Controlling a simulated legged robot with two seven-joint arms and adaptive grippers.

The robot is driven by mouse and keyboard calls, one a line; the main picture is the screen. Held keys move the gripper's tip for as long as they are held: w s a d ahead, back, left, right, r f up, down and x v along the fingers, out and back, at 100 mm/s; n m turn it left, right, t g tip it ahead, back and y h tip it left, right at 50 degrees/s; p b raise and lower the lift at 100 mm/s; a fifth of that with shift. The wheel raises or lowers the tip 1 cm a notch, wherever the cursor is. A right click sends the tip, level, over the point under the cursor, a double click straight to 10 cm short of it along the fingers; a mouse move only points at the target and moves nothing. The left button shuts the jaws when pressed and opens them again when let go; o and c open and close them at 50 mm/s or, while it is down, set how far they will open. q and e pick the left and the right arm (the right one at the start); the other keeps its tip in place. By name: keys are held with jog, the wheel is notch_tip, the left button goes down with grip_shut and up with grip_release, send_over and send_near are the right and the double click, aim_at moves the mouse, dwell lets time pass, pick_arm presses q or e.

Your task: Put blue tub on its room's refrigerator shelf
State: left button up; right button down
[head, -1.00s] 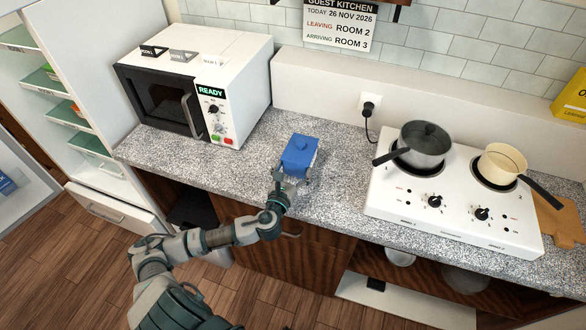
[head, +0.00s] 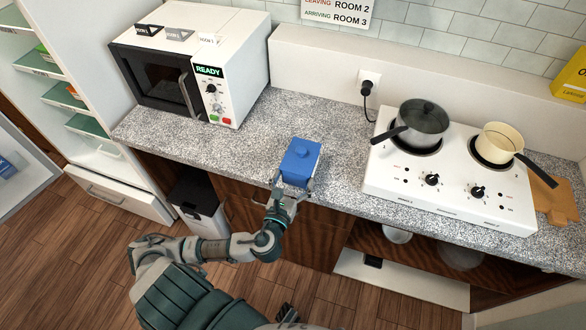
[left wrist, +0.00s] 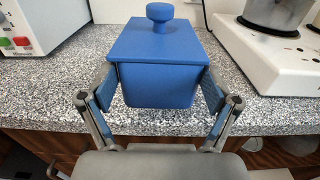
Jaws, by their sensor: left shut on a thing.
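The blue tub (head: 300,163), a square box with a knobbed lid, is at the counter's front edge. My left gripper (head: 290,186) is shut on it, one finger on each side. In the left wrist view the tub (left wrist: 158,80) is upright between the fingers; I cannot tell whether it touches the counter. The refrigerator (head: 95,55) stands open at the far left, with several green-topped shelves (head: 60,95) carrying labels too small to read. Small green and orange items sit on some shelves. My right gripper is not in view.
The microwave (head: 190,70), with three room cards on top, stands between refrigerator and tub. The stove (head: 450,185) with two pots is to the right. A wall sign (head: 338,12) reads leaving Room 2, arriving Room 3. A bin (head: 200,205) stands below. Floor before the refrigerator is clear.

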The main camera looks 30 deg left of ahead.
pick_arm(q)
jog(key=shift+s+d+r, duration=0.15)
jog(key=shift+s+d, duration=0.25)
jog(key=shift+s, duration=0.2)
jog(key=shift+s+d+r, duration=0.1)
jog(key=shift+s+d, duration=0.25)
jog(key=shift+s, duration=0.2)
jog(key=shift+w, duration=0.1)
